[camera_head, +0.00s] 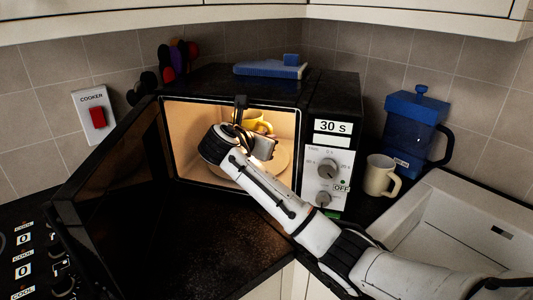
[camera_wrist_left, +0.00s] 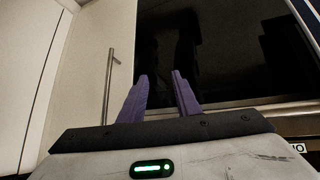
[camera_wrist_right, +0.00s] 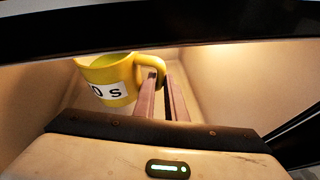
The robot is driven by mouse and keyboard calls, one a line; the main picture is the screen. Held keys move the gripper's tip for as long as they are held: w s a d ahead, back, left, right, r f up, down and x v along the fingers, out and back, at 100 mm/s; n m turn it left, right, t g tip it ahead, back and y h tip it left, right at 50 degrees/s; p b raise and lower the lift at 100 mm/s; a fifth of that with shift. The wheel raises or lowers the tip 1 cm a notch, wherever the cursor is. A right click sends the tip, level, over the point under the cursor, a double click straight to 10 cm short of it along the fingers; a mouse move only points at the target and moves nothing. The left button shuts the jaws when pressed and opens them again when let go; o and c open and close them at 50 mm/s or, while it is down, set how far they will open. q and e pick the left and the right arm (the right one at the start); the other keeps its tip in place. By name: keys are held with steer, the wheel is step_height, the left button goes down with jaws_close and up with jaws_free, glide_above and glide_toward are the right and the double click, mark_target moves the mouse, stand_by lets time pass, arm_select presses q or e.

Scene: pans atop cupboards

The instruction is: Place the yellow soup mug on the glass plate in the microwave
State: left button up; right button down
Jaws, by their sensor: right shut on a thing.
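The yellow soup mug (camera_head: 257,122) is inside the lit microwave (camera_head: 330,104), held by my right gripper (camera_head: 250,134). The glass plate (camera_head: 283,160) lies on the microwave floor, partly hidden by my right arm. I cannot tell whether the mug touches it. My left gripper (camera_wrist_left: 160,94) is open and empty in the left wrist view, facing a dark panel and a cupboard.
The microwave door (camera_head: 112,165) stands wide open at the left. A cream mug (camera_head: 381,176) and a blue cafetiere (camera_head: 416,125) stand right of the microwave, beside the sink (camera_head: 450,225). A blue object (camera_head: 270,69) lies on top. A hob (camera_head: 35,255) is at lower left.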

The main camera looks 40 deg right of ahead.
step_height(320, 180, down, 4)
steer(key=shift+f, duration=0.2)
steer(key=shift+w+d+f, duration=0.15)
steer(key=shift+w+f, duration=0.05)
steer(key=shift+f, duration=0.1)
steer(key=c, duration=1.8)
jaws_free()
steer(key=shift+s+f, duration=0.1)
steer(key=shift+f, duration=0.05)
steer(key=v, duration=1.2)
